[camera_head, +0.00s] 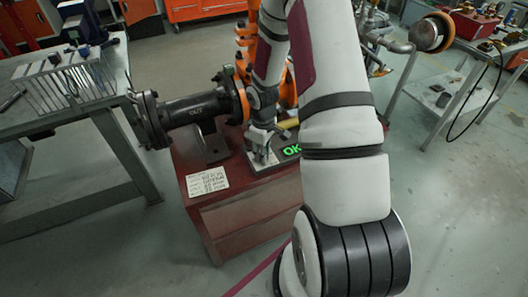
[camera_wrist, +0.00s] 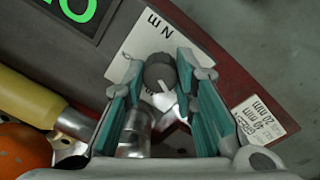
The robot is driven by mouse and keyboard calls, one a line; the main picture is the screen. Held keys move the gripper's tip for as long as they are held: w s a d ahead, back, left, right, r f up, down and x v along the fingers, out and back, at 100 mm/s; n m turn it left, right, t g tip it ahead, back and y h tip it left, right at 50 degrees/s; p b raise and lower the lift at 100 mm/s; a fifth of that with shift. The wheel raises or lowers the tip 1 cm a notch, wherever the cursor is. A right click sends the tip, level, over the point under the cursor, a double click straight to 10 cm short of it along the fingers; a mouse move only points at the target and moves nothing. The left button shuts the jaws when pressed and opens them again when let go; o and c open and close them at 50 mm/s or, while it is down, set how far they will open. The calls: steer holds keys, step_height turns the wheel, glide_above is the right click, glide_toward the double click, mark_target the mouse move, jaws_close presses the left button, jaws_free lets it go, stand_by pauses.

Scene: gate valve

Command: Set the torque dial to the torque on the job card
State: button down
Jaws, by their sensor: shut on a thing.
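The torque dial is a small grey round knob (camera_wrist: 158,73) on a white plate (camera_wrist: 130,52) with letters that look like "N M". My gripper (camera_wrist: 160,66) is closed about the knob, with a teal-padded finger on each side. In the head view my gripper (camera_head: 262,150) is low over the plate, and the knob is hidden there. A dark display (camera_head: 291,150) beside it shows a green "OK"; part of it also shows in the wrist view (camera_wrist: 75,10). The white job card (camera_head: 207,181) lies on the red bench's left; its writing is too small to read surely.
A black pipe (camera_head: 197,108) with flanges and an orange valve stands behind the dial. A yellow-handled tool (camera_wrist: 28,98) lies near my gripper. A workbench (camera_head: 60,105) stands left, another table (camera_head: 440,95) right. The red bench's front top (camera_head: 240,195) is clear.

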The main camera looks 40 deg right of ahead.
stand_by(0.3)
steer(key=c, duration=1.3)
jaws_free()
step_height(320, 180, up, 12)
steer(key=shift+a, duration=0.15)
